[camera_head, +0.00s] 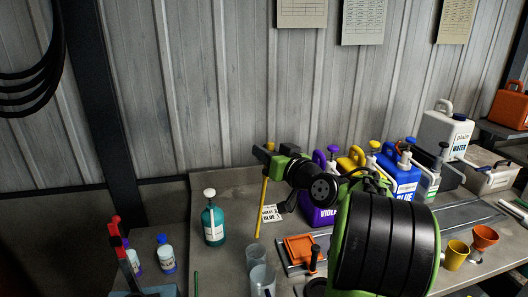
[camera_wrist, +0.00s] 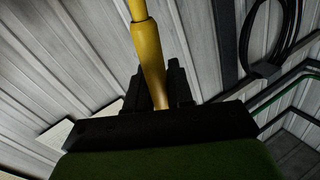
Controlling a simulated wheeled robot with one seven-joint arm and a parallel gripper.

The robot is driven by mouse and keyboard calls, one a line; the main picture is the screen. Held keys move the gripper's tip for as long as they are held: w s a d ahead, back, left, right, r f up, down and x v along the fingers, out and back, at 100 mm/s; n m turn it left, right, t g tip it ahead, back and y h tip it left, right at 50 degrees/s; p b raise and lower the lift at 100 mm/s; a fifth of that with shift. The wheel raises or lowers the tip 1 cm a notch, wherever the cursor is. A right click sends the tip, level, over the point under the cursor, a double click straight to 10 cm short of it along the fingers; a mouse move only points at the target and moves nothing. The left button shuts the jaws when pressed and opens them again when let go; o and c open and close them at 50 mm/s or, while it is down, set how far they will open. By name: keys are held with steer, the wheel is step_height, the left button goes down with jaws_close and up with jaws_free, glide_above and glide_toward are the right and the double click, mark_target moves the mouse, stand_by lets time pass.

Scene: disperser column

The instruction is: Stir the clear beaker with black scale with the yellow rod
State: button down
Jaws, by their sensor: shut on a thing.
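My gripper (camera_head: 268,155) is shut on the yellow rod (camera_head: 263,200) near its upper end. The rod hangs almost upright, with its lower end near the bench behind the clear beakers. The wrist view also shows the yellow rod (camera_wrist: 150,60) between the dark fingers (camera_wrist: 160,90). A clear beaker (camera_head: 262,280) stands at the bottom of the head view, and another clear vessel (camera_head: 256,254) stands just behind it. I cannot make out a black scale on either one. The rod appears outside both vessels.
A teal bottle (camera_head: 213,224) stands left of the rod. A paper label (camera_head: 272,213) lies to its right. An orange tray (camera_head: 303,249), a purple jug (camera_head: 320,214), a blue jug (camera_head: 402,178), a yellow cup (camera_head: 455,255) and an orange funnel (camera_head: 484,238) are further right.

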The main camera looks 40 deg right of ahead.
step_height(320, 180, down, 15)
steer(key=b, duration=1.4)
steer(key=shift+a+r, duration=0.15)
steer(key=shift+r, duration=0.1)
